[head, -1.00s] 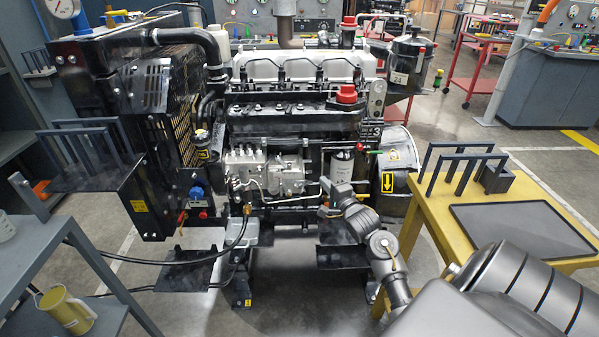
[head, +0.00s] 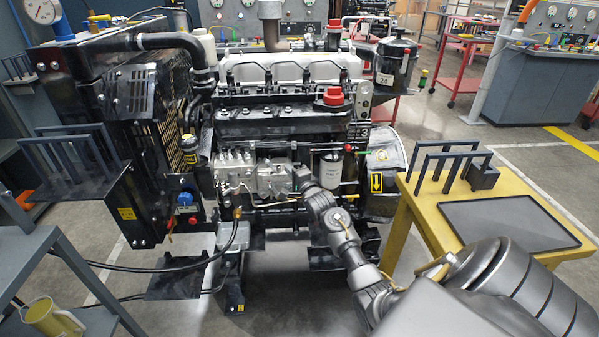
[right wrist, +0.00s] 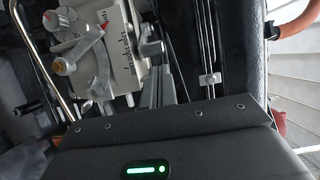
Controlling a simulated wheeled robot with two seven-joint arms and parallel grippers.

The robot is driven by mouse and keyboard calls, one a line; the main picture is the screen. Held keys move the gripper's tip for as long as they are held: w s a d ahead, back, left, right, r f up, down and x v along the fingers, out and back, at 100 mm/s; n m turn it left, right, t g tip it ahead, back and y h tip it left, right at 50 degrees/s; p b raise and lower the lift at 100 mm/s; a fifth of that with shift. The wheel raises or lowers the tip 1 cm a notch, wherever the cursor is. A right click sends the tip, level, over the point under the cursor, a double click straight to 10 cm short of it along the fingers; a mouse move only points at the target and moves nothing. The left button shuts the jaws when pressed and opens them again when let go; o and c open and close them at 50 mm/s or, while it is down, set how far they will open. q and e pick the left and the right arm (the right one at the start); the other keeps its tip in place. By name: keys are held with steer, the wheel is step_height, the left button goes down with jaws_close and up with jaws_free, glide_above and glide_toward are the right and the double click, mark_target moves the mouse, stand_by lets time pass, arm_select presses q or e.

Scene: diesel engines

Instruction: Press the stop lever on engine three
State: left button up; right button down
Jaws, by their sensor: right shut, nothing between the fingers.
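Engine three (head: 285,105) stands mid-view in the head view, with a plate marked 3 (head: 357,131) on its right. Its grey injection pump (head: 258,177) is low on the front side. In the right wrist view the pump face (right wrist: 118,50) carries lettering, and a grey lever (right wrist: 72,50) with red parts, seemingly the stop lever, lies at its left. My right gripper (head: 299,174) is at the pump's right end. Its shut, empty fingers (right wrist: 153,70) are right of the lever in the right wrist view, apart from it in the picture. My left gripper is out of view.
A yellow table (head: 418,212) with a rack and dark mat stands at the right. A grey cart (head: 30,255) with a yellow jug (head: 50,318) is at the left. Hoses run low in front.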

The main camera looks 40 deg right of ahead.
steer(key=shift+w+a+f, duration=0.1)
steer(key=shift+w+a, duration=0.1)
steer(key=shift+a, duration=0.05)
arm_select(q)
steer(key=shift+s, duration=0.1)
